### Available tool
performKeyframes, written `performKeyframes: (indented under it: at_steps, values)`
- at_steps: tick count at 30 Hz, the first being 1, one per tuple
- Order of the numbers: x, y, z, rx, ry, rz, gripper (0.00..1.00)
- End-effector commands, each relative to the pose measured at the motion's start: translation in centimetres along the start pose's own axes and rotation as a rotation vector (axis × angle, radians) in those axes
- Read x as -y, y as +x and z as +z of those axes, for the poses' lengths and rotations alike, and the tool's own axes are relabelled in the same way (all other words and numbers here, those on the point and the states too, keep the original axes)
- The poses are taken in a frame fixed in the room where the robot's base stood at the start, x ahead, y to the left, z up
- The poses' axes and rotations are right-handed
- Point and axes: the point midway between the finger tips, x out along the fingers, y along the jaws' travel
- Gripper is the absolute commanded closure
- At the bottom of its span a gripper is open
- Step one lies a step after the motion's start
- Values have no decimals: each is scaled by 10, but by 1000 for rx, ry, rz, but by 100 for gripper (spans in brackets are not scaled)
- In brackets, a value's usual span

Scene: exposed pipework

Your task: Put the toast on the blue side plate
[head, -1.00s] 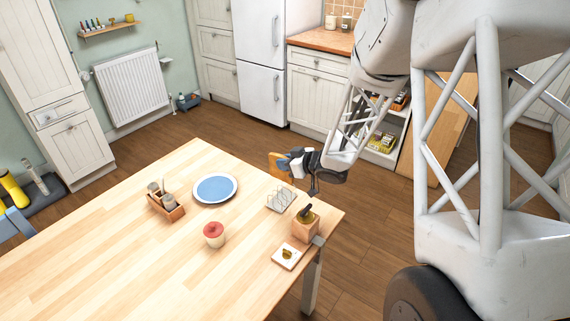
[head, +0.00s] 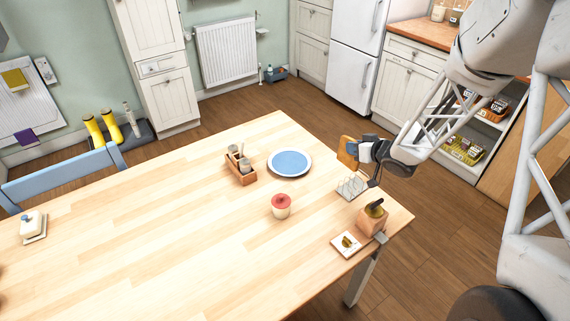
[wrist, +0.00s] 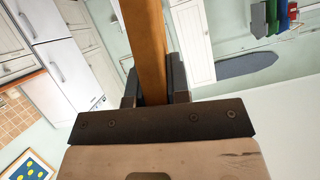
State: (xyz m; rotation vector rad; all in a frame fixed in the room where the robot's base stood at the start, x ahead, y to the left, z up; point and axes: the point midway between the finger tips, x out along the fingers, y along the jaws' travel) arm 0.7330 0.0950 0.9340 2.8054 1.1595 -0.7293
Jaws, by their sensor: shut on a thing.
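The toast (head: 347,151) is a brown slice in my gripper (head: 357,151), held above the table beside the toast rack. In the wrist view the toast (wrist: 151,50) stands edge-on between the two dark fingers of my gripper (wrist: 155,88), which are shut on it. The blue side plate (head: 290,162), blue with a pale rim, lies flat on the table to the left of my gripper. Nothing lies on it. The plate is not seen in the wrist view.
A wire toast rack (head: 351,187) stands just below my gripper. The table's left part is mostly clear.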

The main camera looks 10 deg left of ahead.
Motion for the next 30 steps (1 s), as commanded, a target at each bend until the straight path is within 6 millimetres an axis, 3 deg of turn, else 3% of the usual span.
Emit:
performKeyframes:
  at_steps: [30]
  values:
    - [57, 122, -30, 68, 934, -27, 91]
